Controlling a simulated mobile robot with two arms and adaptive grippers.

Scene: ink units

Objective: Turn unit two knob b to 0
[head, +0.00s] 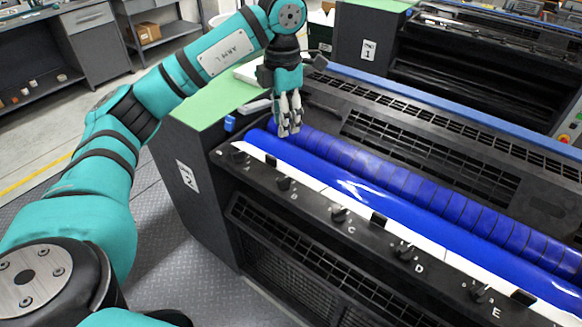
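Knob B (284,184) is a small black knob on the front rail of the nearer ink unit (226,160), with the letter B beside it. Its exact pointer setting is too small to read. The unit's side label (187,177) is seen at a slant and looks like a 2. My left gripper (289,132) points down over the blue rollers, behind and above knob B and apart from it. Its two pale fingers are close together and seem to hold nothing; whether they are fully shut is unclear. My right gripper is not in view.
Knob A (239,156) is to the left of knob B; knobs C (339,213), D (405,251) and E (479,292) run to the right. A blue roller (370,203) lies just behind the rail. The unit labelled 1 (368,50) stands behind.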

